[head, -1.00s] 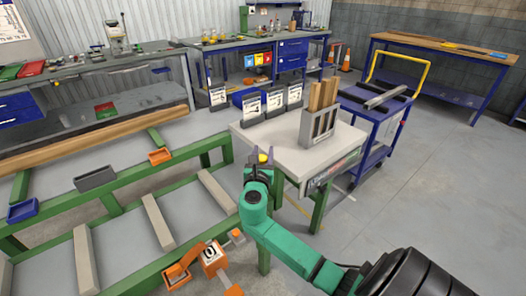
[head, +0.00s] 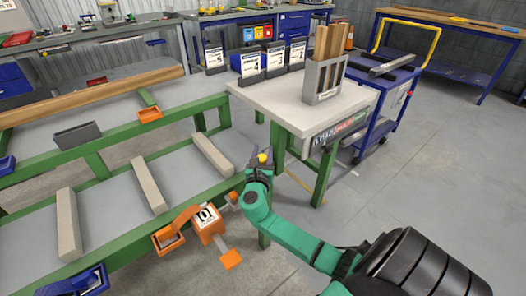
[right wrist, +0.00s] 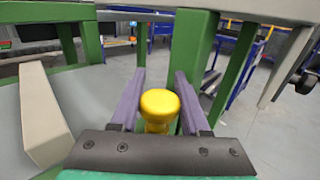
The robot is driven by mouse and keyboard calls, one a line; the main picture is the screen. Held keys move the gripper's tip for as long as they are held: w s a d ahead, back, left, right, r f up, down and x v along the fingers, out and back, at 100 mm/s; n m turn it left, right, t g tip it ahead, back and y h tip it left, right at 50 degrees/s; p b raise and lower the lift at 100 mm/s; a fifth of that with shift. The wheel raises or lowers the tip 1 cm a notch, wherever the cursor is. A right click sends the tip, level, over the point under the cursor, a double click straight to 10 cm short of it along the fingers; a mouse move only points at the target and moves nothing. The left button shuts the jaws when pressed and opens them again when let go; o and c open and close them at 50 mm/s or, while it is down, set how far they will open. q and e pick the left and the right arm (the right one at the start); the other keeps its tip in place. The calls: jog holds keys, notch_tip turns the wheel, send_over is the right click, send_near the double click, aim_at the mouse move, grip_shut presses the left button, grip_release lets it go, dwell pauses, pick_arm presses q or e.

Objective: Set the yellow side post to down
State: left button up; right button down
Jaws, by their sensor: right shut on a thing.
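The yellow side post shows as a round yellow knob (right wrist: 160,106) between the two purple fingers of my right gripper (right wrist: 158,110) in the right wrist view. The fingers are shut on it, one on each side. In the head view the knob (head: 263,157) is a small yellow spot at my right gripper (head: 258,160), beside the green frame's near end and below the pale tabletop's edge. The lower part of the post is hidden by the gripper. My left gripper is not in view.
A green frame (head: 130,228) with pale crossbars lies to the left. The pale table (head: 262,95) carries a grey holder (head: 322,84) with wooden pieces.

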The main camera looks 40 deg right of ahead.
jog(key=shift+s+a+f, duration=0.1)
jog(key=shift+f, duration=0.2)
jog(key=shift+c, duration=1.9)
grip_release()
jog(key=v, duration=1.4)
jog(key=shift+a+p, duration=0.15)
jog(key=shift+p, duration=0.3)
jog(key=shift+s, duration=0.15)
